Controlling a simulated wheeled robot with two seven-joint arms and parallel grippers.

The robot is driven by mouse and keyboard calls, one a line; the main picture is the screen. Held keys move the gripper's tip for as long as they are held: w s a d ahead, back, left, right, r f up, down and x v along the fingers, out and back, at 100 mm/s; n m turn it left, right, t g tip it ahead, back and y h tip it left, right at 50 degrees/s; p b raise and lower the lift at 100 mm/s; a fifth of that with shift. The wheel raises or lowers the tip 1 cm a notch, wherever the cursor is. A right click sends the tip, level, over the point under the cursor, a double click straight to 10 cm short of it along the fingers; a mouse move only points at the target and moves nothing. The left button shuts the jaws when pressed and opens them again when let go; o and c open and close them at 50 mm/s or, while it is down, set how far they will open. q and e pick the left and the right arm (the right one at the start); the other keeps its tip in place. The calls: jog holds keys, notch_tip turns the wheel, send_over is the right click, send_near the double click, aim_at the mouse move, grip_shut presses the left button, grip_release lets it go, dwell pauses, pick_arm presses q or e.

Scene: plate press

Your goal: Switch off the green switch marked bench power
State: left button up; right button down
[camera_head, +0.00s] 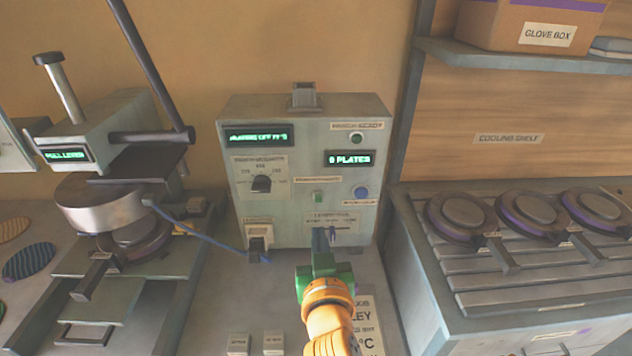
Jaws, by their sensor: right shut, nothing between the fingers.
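A grey control box (229,165) stands upright on the bench in front of me. A small green square switch (318,197) sits on its front face, under a label (318,180) too blurred to read for certain. My right gripper (320,236), with grey fingers on a green and orange wrist, is shut and empty. Its fingertips are in front of the lower part of the box, below the green switch in the picture, over part of a labelled slider strip (345,228). I cannot tell whether the fingertips touch the box. My left gripper is not in view.
A blue button (361,192), a black knob (261,184) and a lower-left switch (258,237) share the panel. The press (110,205) with its long lever stands left. A cooling rack (470,278) with round plates is right. A card lies beside my right wrist.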

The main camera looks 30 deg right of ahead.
aim_at(320, 199)
jog(key=shift+m+h, duration=0.3)
jog(key=shift+h, duration=0.2)
jog(key=w+d, duration=0.1)
jog(key=w, duration=0.1)
jog(key=w+d+r, duration=0.1)
jog(key=w+d, duration=0.1)
jog(key=w, duration=0.1)
jog(key=w+d, duration=0.2)
jog(key=shift+w+d+r+b, duration=0.1)
jog(key=shift+w+r+b, duration=0.05)
jog(key=shift+r+b, duration=0.25)
jog(key=shift+w+d+f+t, duration=0.15)
jog(key=shift+w+d+t, duration=0.15)
jog(key=shift+w, duration=0.2)
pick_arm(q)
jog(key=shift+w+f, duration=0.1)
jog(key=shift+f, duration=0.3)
